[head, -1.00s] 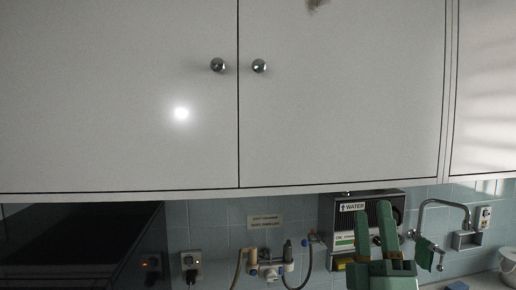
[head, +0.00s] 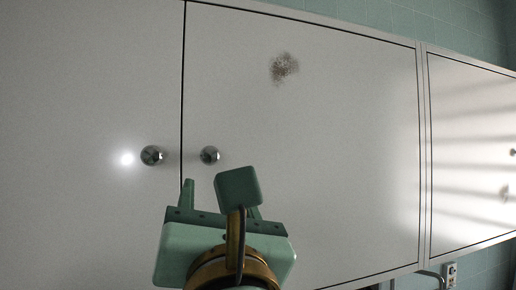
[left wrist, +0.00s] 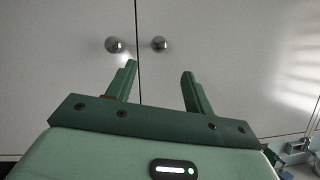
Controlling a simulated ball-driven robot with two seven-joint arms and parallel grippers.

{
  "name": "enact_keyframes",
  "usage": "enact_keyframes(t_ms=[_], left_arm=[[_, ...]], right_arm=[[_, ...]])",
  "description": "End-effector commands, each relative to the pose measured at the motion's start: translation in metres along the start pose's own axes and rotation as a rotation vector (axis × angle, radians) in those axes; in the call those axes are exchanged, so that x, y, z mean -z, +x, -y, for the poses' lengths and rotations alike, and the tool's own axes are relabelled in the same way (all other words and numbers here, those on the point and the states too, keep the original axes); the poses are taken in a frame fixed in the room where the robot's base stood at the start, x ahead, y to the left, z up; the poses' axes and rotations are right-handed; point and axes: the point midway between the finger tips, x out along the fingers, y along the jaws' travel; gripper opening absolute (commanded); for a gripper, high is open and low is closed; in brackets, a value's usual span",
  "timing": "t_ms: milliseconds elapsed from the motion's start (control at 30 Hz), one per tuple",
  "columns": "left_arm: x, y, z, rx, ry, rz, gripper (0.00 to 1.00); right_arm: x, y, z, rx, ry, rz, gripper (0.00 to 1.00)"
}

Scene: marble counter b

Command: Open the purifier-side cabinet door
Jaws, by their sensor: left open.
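The purifier-side cabinet door (head: 320,150) is the white panel right of the dark vertical seam, and it is shut. Its round metal knob (head: 209,154) sits by the seam; it also shows in the left wrist view (left wrist: 159,43). My left gripper (head: 222,196) is green, below the knob in the head view, with one finger partly hidden by a green block on the wrist. In the left wrist view its fingers (left wrist: 159,71) are open and empty, and the knob shows beyond the gap between them, apart from both. My right gripper is not in view.
The neighbouring left door (head: 80,180) is shut, with its own knob (head: 151,155) close by, across the seam. Another cabinet door (head: 470,150) is at the right. A dark smudge (head: 284,67) marks the upper door.

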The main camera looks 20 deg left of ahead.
Motion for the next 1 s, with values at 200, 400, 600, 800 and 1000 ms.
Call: enact_keyframes(t_ms=[200, 400, 600, 800, 1000], left_arm=[[-0.004, 0.060, -0.003, -0.009, 0.008, 0.000, 0.52], [-0.002, 0.103, -0.003, -0.008, 0.006, -0.003, 0.52], [0.000, 0.124, -0.002, -0.005, 0.003, -0.003, 0.52], [0.001, 0.127, -0.001, -0.004, 0.002, -0.003, 0.52], [0.001, 0.127, -0.001, -0.004, 0.002, -0.003, 0.33]], right_arm=[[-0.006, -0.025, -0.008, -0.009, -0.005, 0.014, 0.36], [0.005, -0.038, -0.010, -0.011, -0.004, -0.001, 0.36], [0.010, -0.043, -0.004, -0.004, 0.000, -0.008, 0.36], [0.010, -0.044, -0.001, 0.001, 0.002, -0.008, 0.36], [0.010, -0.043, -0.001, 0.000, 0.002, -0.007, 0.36]])
